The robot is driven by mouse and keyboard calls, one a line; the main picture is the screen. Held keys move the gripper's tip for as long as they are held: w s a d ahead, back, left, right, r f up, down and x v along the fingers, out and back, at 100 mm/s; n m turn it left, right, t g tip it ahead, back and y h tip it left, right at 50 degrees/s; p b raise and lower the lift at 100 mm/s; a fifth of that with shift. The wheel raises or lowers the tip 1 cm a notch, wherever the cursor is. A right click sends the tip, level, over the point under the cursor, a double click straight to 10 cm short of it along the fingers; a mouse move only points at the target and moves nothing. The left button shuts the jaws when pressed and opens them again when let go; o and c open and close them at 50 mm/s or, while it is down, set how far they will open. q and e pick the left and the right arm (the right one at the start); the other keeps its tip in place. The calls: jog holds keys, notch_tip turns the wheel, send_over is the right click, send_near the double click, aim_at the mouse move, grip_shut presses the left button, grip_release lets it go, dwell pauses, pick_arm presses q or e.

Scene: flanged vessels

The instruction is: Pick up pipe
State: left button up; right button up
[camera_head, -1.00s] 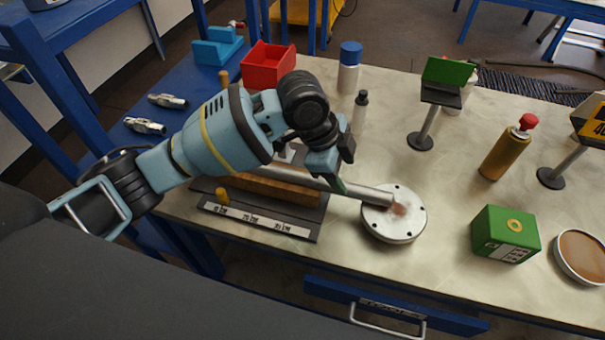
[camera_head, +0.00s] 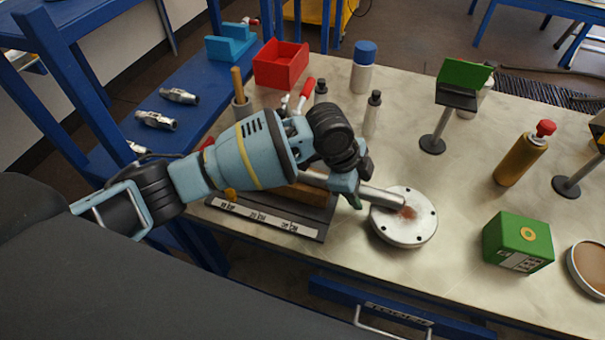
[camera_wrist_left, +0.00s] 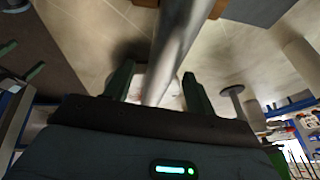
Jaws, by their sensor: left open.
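The pipe (camera_head: 382,196) is a bare metal tube lying across a wooden block on a dark stand. Its right end meets a round grey flange (camera_head: 418,230) with bolt holes and a rusty-brown patch at the joint. My left gripper (camera_head: 352,190) is over the pipe, a little left of the flange, and hides part of it. In the left wrist view the pipe (camera_wrist_left: 180,40) runs between the two spread fingers of the gripper (camera_wrist_left: 158,92). Whether a finger touches it I cannot tell. My right gripper is not in view.
The dark stand (camera_head: 265,222) carries a marked scale strip. A green box (camera_head: 517,243), an amber bottle with a red cap (camera_head: 522,158) and a green sign on a post (camera_head: 434,137) stand to the right. A red bin (camera_head: 280,66) and bottles stand behind.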

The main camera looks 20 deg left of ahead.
pick_arm(q)
jog(key=shift+d+f, duration=0.1)
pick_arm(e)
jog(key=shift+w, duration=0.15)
pick_arm(q)
grip_shut()
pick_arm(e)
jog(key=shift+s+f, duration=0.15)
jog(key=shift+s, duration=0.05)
pick_arm(q)
jog(key=shift+w, duration=0.1)
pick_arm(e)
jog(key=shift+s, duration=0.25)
pick_arm(q)
jog(key=shift+r, duration=0.25)
